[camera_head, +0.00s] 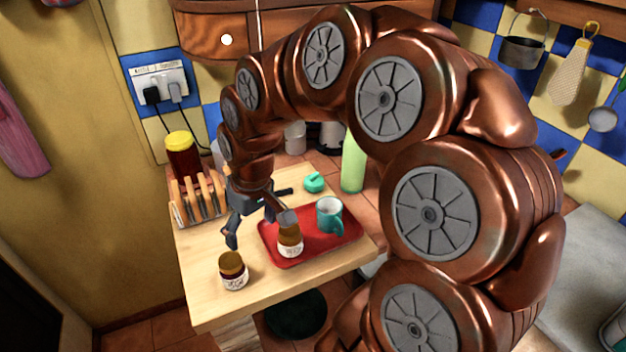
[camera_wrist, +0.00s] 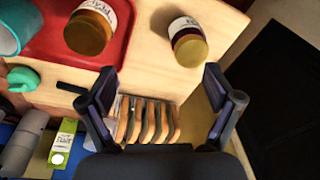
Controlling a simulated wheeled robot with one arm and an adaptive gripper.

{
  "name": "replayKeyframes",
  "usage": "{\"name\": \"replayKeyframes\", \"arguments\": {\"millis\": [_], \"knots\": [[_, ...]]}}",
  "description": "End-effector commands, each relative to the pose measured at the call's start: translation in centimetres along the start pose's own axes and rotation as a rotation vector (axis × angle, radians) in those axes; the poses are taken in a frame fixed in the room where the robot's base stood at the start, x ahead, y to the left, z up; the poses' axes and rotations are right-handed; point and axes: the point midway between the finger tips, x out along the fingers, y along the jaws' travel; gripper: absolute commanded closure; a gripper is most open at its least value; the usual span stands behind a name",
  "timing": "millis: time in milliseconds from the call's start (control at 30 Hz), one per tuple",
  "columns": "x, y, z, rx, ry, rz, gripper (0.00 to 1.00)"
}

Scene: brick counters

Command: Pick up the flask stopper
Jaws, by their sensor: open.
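A small turquoise piece that looks like the flask stopper (camera_head: 314,182) lies on the wooden table, behind the red tray and near a light green flask (camera_head: 353,165). It also shows at the left edge of the wrist view (camera_wrist: 22,79). The stopper is well outside the fingers.
The red tray (camera_head: 335,248) holds a jar (camera_head: 290,243) and a teal mug (camera_head: 329,214). Another jar (camera_head: 233,270) stands at the front left. The toast rack (camera_head: 200,203) and a yellow-lidded jar (camera_head: 182,155) are at left. A dark handle (camera_wrist: 70,88) lies near the stopper.

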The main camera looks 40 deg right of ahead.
Motion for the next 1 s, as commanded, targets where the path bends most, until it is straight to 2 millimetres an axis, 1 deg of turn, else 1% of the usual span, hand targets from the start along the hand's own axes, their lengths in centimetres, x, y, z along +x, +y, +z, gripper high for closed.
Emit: {"name": "replayKeyframes", "arguments": {"millis": [33, 67, 100, 167, 200, 233, 267, 300, 367, 400, 500, 533, 600, 700, 800, 1000], "knots": [[0.1, 2.0, -1.6, 0.016, 0.026, -0.006, 0.10], [0.1, 3.1, -2.5, 0.020, 0.047, -0.006, 0.10], [0.2, 4.9, -3.7, 0.030, 0.072, -0.003, 0.10], [0.4, 7.6, -5.1, 0.046, 0.106, 0.000, 0.10], [0.6, 9.6, -5.9, 0.060, 0.131, 0.006, 0.10], [0.8, 11.1, -6.5, 0.070, 0.148, 0.010, 0.10], [0.9, 12.7, -6.9, 0.084, 0.165, 0.016, 0.10], [1.1, 14.9, -7.3, 0.100, 0.187, 0.026, 0.10], [1.7, 18.0, -7.6, 0.126, 0.212, 0.039, 0.10], [2.0, 20.1, -7.7, 0.141, 0.229, 0.052, 0.10], [2.6, 24.5, -7.4, 0.180, 0.261, 0.081, 0.10], [2.9, 25.6, -7.2, 0.189, 0.265, 0.088, 0.10], [3.2, 27.4, -6.8, 0.206, 0.277, 0.100, 0.10], [3.5, 29.1, -6.4, 0.219, 0.286, 0.116, 0.10], [3.8, 29.9, -6.3, 0.225, 0.290, 0.122, 0.10], [5.2, 30.1, -6.6, 0.225, 0.287, 0.121, 0.10]]}}
